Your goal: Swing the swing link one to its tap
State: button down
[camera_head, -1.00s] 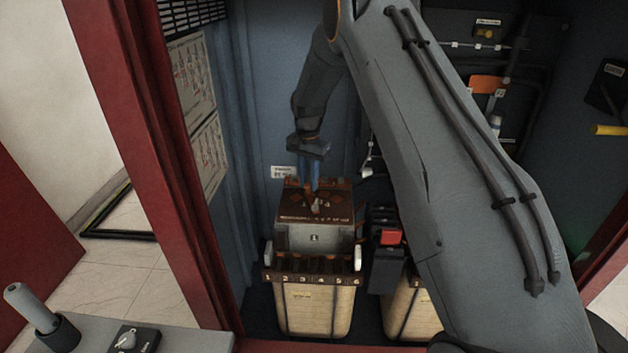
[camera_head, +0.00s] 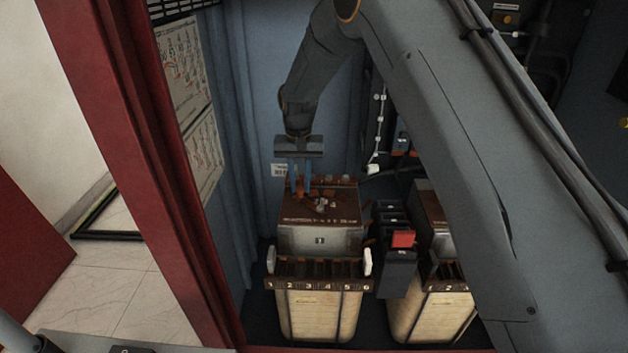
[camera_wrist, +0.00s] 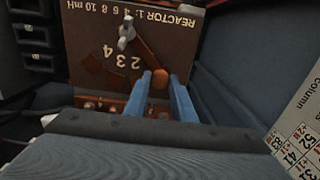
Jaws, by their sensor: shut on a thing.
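The first reactor unit (camera_head: 320,241), marked 1 on its front, has a brown top plate (camera_wrist: 75,22) with copper taps. The numbers 2, 3 and 4 show on the plate in the wrist view. The swing link (camera_wrist: 148,56) is a copper bar running from a wing-nut pivot (camera_wrist: 127,33) to a round copper knob (camera_wrist: 160,79). My gripper (camera_wrist: 160,83) has its two blue fingers on either side of this knob and is shut on it. In the head view my gripper (camera_head: 301,188) is over the left part of the plate. The tap beneath the knob is hidden.
A second similar unit (camera_head: 432,301) stands to the right, partly behind my arm. A dark box with a red block (camera_head: 402,239) sits between the two. The cabinet's blue wall (camera_head: 235,150) and red frame (camera_head: 120,150) are close on the left.

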jog(key=shift+a, duration=0.1)
jog(key=c, duration=1.5)
grip_release()
jog(key=shift+s, duration=0.1)
jog(key=shift+r, duration=0.25)
notch_tip(320, 180, up, 7)
jog(key=shift+r+b, duration=0.2)
jog(key=shift+b, duration=0.95)
